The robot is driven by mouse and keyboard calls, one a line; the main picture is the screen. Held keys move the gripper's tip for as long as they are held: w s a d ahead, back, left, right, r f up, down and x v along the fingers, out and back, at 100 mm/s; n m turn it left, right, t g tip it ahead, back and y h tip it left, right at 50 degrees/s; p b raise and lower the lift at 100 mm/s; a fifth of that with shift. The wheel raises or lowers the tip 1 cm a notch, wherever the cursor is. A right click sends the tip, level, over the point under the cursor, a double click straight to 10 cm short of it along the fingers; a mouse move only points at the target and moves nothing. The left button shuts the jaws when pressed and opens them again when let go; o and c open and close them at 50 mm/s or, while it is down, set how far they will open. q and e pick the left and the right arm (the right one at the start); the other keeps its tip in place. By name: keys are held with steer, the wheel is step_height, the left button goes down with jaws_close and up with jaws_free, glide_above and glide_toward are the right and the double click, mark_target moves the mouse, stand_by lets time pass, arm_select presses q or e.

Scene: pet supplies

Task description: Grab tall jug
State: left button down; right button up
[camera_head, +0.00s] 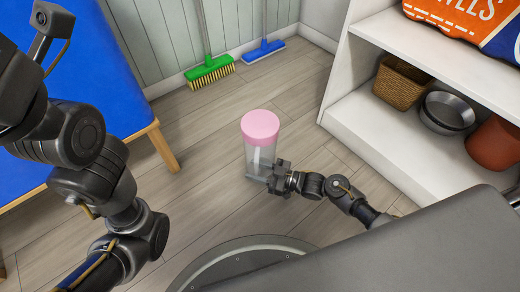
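The tall jug (260,148) is a clear cylinder with a pink lid, upright in the middle of the head view. My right gripper (272,178) is at the lower right side of the jug, touching it or very close to it. The fingers overlap the jug's lower part, so I cannot tell whether they are closed around it. I cannot tell whether the jug's base rests on the floor. My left arm fills the left side of the view, and its fingers do not show.
A white shelf (372,128) at the right holds a wicker basket (398,82), metal bowls (447,112) and a terracotta pot (497,143). A blue-topped table (92,75) stands left. Green (210,70) and blue (262,51) brooms lean by the wall. Floor around the jug is clear.

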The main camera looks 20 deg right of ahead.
steer(key=shift+c, duration=0.3)
jaws_close()
steer(key=shift+r, duration=0.15)
